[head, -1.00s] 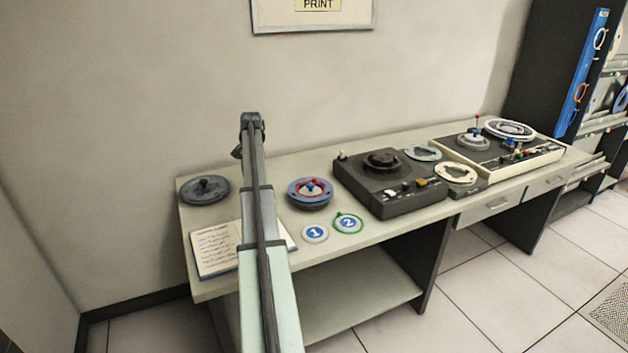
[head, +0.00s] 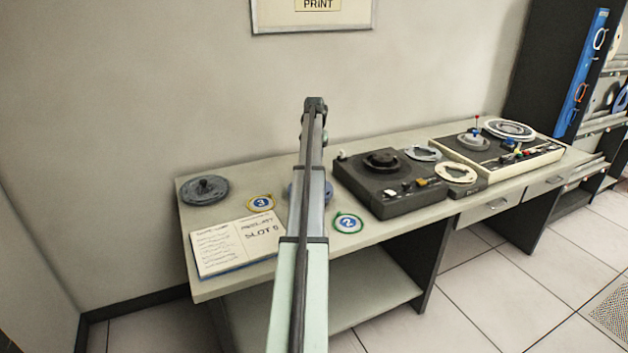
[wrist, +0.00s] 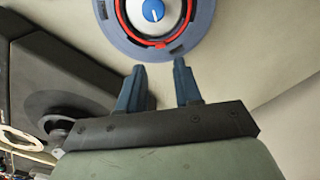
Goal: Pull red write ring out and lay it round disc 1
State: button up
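In the wrist view the red write ring (wrist: 160,43) sits in the blue-grey tape reel (wrist: 203,28), around a white hub with a blue centre knob (wrist: 153,10). My gripper (wrist: 160,64) is open and empty. Its two blue fingers are spread apart and appear just below the reel's rim in that view. In the head view my arm covers most of the reel (head: 328,190), and only slivers of its edge show. Disc 1 is hidden behind my arm, and my gripper cannot be made out there.
Disc 2 (head: 348,224) in a green ring lies right of my arm, and disc 3 (head: 260,203) in a yellow ring lies left. An open booklet (head: 237,243), a grey reel (head: 205,190) and a dark tape deck (head: 388,183) share the table (head: 225,286).

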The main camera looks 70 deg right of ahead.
jog(key=shift+f, duration=3.85)
grip_shut()
